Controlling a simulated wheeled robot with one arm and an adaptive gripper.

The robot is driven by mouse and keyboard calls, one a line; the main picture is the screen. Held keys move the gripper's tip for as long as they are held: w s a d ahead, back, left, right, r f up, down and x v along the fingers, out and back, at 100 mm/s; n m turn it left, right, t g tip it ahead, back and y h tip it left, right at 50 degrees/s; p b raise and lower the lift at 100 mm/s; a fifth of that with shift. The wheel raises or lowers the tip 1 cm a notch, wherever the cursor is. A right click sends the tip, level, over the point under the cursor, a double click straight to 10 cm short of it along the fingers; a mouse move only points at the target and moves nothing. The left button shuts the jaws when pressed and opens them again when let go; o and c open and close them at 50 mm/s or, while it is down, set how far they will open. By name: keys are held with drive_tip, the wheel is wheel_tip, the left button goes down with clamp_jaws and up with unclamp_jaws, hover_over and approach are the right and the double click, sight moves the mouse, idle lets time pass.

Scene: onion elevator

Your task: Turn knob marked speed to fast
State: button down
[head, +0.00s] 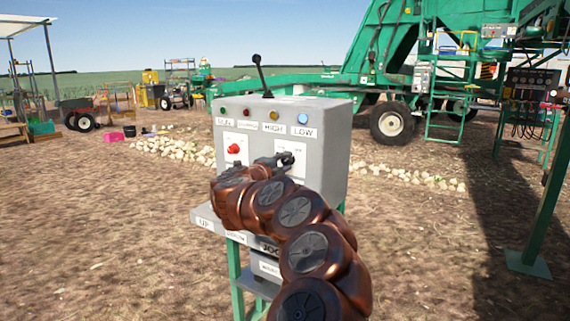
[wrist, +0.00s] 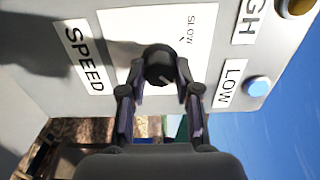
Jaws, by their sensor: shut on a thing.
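The speed knob (wrist: 159,62) is black and round and sits on a white plate (wrist: 120,27) in the wrist view. The label SPEED is beside the plate and the word SLOW is printed on it; I cannot read a FAST mark. A pale mark shows on the knob's lower right edge. My gripper (wrist: 162,86) is shut on the knob, one finger on each side. In the head view my gripper (head: 280,162) reaches the right white plate of the grey control box (head: 330,140) and partly covers the knob.
A red knob (head: 234,149) is on the box's left plate. A black lever (head: 261,76) stands on top. Several coloured lights, including a blue one (head: 302,118), line the upper front above labels. Below is a ledge marked UP (head: 205,223). Open dirt surrounds the box.

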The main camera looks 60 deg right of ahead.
drive_tip(key=shift+f, duration=0.2)
drive_tip(key=c, duration=0.8)
unclamp_jaws()
drive_tip(key=shift+r, duration=0.15)
drive_tip(key=shift+a, duration=0.1)
drive_tip(key=a, duration=1.2)
drive_tip(key=shift+s, duration=0.3)
